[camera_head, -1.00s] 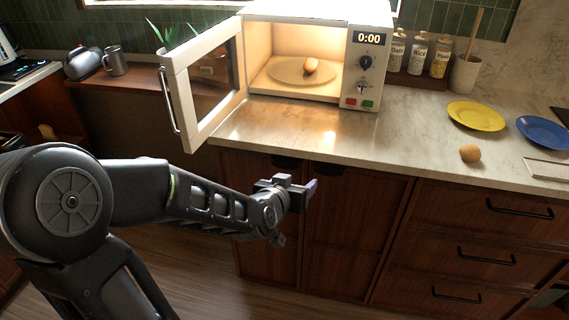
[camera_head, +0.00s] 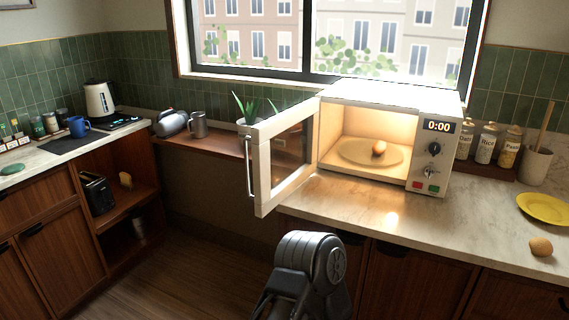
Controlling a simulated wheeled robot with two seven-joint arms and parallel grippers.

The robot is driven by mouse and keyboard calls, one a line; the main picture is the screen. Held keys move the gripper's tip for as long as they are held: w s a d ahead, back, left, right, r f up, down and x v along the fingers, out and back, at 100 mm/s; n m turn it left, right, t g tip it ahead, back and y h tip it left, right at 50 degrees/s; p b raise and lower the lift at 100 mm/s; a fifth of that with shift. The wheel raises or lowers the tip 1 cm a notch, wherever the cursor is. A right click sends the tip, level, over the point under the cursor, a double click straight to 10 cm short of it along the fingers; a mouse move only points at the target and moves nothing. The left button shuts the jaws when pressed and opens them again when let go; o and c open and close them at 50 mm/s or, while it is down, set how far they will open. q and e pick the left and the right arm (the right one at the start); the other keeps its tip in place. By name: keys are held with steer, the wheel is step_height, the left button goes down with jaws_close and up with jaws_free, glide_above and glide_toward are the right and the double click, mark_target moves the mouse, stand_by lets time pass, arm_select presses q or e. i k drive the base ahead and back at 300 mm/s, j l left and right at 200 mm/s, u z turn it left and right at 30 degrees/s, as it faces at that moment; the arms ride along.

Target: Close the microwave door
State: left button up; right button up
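The white microwave (camera_head: 385,130) stands on the marble counter with its inside lit and its display at 0:00. Its door (camera_head: 285,152) is open and swings out to the left and front, with the long handle (camera_head: 250,168) on its outer face. An egg-like item (camera_head: 379,148) lies on the turntable (camera_head: 352,153) inside. Part of my own arm shows at the bottom centre, below and in front of the door and apart from it. Neither gripper can be made out in this view.
The counter (camera_head: 345,208) in front of the microwave is clear. A potted plant (camera_head: 247,125) stands behind the door, with a metal mug (camera_head: 198,125) and a silver kettle-like item (camera_head: 171,123) to its left. A yellow plate (camera_head: 545,208) and a round brown item (camera_head: 541,247) lie at right.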

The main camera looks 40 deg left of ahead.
mark_target(284, 145)
steer(key=i+j, duration=0.1)
steer(key=j, duration=0.45)
steer(key=i+j, duration=0.1)
steer(key=j, duration=0.95)
steer(key=i+j+u, duration=0.1)
steer(key=j, duration=0.4)
steer(key=i+j, duration=0.15)
steer(key=j, duration=0.4)
steer(key=i+j, duration=0.1)
steer(key=j, duration=0.4)
